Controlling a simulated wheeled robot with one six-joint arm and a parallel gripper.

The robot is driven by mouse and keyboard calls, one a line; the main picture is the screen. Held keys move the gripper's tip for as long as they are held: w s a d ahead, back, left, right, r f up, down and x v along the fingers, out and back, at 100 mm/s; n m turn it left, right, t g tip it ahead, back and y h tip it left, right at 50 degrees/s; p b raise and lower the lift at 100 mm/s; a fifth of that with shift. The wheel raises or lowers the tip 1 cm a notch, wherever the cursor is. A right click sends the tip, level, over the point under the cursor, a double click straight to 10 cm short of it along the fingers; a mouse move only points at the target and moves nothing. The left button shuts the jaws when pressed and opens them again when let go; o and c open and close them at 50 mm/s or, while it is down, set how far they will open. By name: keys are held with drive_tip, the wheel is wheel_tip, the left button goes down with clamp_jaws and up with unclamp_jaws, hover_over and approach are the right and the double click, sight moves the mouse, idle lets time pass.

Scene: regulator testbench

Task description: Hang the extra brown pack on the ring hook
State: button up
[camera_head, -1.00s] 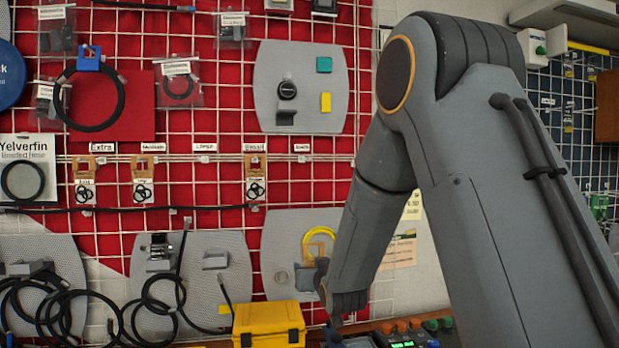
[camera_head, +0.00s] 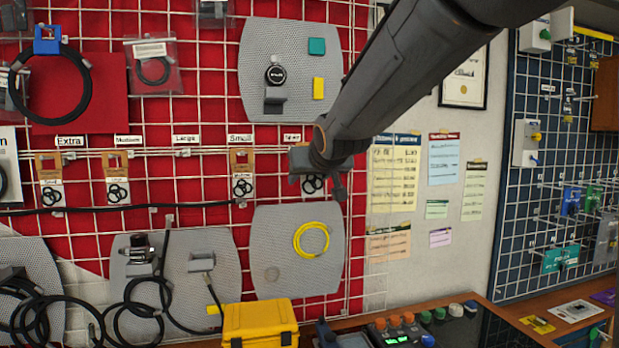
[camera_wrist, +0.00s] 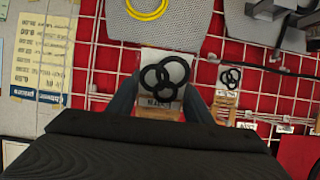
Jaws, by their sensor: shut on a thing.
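My gripper (camera_head: 312,162) is shut on a brown pack whose card and black rings (camera_head: 313,185) show below it. In the wrist view the pack's white card with black rings (camera_wrist: 165,78) sits between the two fingers of my gripper (camera_wrist: 161,100). The pack is at the right end of the hook row, just below the rightmost label (camera_head: 291,138), whose small text is hard to read. My gripper covers the pack's top and the hook there, so I cannot tell whether the pack is on the hook.
Brown packs hang under the Extra (camera_head: 50,182), Medium (camera_head: 116,178) and Small (camera_head: 242,174) labels. The hook under the Large label (camera_head: 186,139) is bare. A yellow ring (camera_head: 311,240) is on a grey panel below. A yellow case (camera_head: 260,322) stands on the bench.

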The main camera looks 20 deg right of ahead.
drive_tip(key=w+f, duration=0.1)
drive_tip(key=w, duration=0.8)
drive_tip(key=shift+f, duration=0.15)
idle(0.8)
idle(0.6)
drive_tip(key=o, duration=1.1)
